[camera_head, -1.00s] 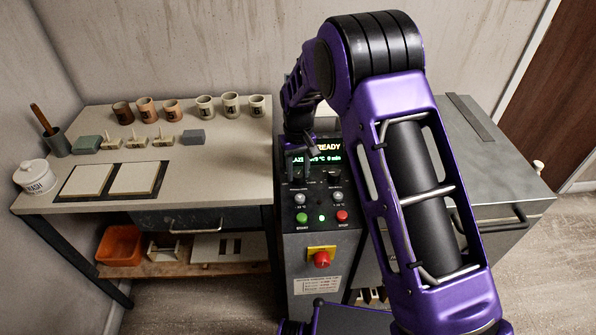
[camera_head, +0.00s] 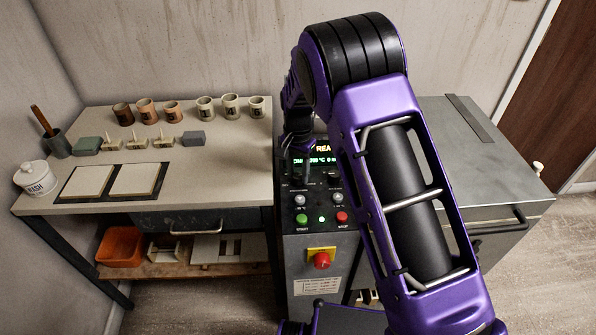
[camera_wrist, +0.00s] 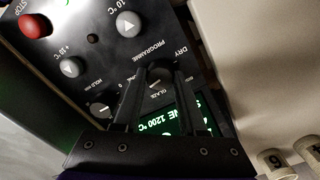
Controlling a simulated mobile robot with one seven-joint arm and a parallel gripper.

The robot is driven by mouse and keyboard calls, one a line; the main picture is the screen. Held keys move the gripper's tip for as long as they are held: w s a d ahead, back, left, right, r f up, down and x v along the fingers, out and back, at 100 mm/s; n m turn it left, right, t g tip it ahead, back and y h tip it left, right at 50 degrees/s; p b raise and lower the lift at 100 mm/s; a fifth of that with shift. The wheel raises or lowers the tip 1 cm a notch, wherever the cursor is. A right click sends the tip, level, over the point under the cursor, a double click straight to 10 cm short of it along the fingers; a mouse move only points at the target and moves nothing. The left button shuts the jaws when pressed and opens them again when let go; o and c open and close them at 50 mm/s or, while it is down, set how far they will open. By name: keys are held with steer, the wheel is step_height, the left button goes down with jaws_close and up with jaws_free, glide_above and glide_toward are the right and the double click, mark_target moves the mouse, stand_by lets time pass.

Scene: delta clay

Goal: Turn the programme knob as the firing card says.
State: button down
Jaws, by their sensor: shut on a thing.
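The programme knob (camera_wrist: 158,74) is dark and round, on the black control panel of the kiln, with the words PROGRAMME and DRY beside it. My gripper (camera_wrist: 161,76) is shut on this knob, one finger at each side, seen in the wrist view. The fingers hide part of the knob and its scale, so I cannot read its pointer. The green display (camera_wrist: 185,125) shows text ending in "NE 1200 °C", upside down in the wrist view. In the head view, my arm covers the knob and part of the display (camera_head: 318,160).
A second knob (camera_wrist: 102,106) marked HOLD sits nearby. The panel has a green START button (camera_head: 302,218), a red STOP button (camera_head: 342,216) and a red emergency knob (camera_head: 321,260). A worktable (camera_head: 225,180) with cups and tiles stands left.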

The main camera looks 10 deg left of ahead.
mark_target(298, 175)
steer(key=shift+m, duration=0.9)
steer(key=shift+c, duration=2.3)
jaws_free()
steer(key=shift+r, duration=0.1)
step_height(298, 175, up, 17)
steer(key=p, duration=0.1)
steer(key=shift+r, duration=0.2)
